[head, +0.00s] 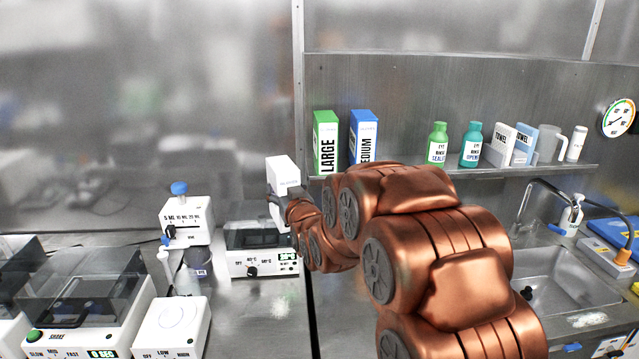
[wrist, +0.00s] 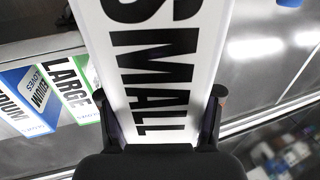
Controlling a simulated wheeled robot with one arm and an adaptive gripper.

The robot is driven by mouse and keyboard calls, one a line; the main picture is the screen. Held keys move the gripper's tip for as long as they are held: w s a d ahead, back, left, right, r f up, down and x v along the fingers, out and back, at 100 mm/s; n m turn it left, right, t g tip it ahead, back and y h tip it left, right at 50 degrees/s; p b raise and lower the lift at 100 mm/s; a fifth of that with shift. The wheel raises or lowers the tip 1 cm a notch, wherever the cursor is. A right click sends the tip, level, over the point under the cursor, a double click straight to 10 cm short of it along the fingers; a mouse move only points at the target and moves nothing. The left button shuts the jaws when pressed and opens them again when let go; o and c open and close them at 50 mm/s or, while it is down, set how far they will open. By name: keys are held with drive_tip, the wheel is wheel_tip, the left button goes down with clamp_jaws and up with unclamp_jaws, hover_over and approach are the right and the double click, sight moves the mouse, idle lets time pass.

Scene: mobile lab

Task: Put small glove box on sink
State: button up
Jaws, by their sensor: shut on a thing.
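The small glove box (wrist: 152,60) is white with black "SMALL" lettering and fills the middle of the wrist view. My gripper (wrist: 160,112) is shut on it, with one dark finger on each side. In the head view the white box (head: 284,174) is held up in front of the back wall, above the bench device with a green display. My copper arm hides most of the gripper there. The sink (head: 560,280) is a metal basin at the right of the counter, well to the right of the box, and my arm covers part of its left side.
A shelf (head: 540,169) holds a green LARGE box (head: 325,142), a blue MEDIUM box (head: 363,136), eye rinse bottles (head: 437,144) and towel boxes (head: 499,145). A faucet (head: 537,187) and a soap bottle (head: 571,215) stand behind the sink. Lab devices (head: 262,247) crowd the left counter.

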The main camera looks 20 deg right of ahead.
drive_tip(key=shift+n+y, duration=0.3)
drive_tip(key=shift+y, duration=0.2)
drive_tip(key=w+a, duration=0.1)
drive_tip(key=a, duration=0.1)
drive_tip(key=w+a+f, duration=0.1)
drive_tip(key=w+a, duration=0.1)
drive_tip(key=w+a+f, duration=0.1)
drive_tip(key=a, duration=0.2)
drive_tip(key=shift+w, duration=0.3)
drive_tip(key=shift+w+a+r, duration=0.1)
drive_tip(key=shift+f, duration=0.25)
